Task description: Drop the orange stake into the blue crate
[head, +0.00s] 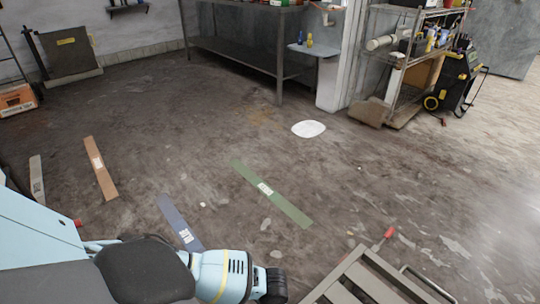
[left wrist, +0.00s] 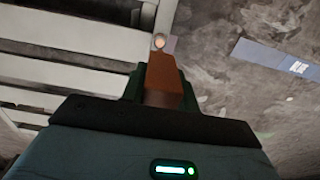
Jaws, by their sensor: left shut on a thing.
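In the left wrist view, my left gripper (left wrist: 162,92) is shut on an orange-brown block-like piece (left wrist: 163,70), seen nearly end-on, which looks like the orange stake. Its far end points toward pale slats (left wrist: 60,32); I cannot tell the gap between them. In the head view, a grey slatted frame (head: 366,284) stands at the bottom right, partly cut off. It may be the crate, but no clearly blue crate shows. My left arm crosses the bottom of the head view, and its jaws do not show clearly there. My right gripper is not in view.
Flat labelled strips lie on the floor: blue-grey (head: 178,219), green (head: 268,191), brown (head: 100,168) and pale (head: 37,180). A red-ended rod (head: 384,238) is beside the slatted frame. A white patch (head: 308,129) and a metal shelf (head: 405,85) are farther back. The middle floor is mostly open.

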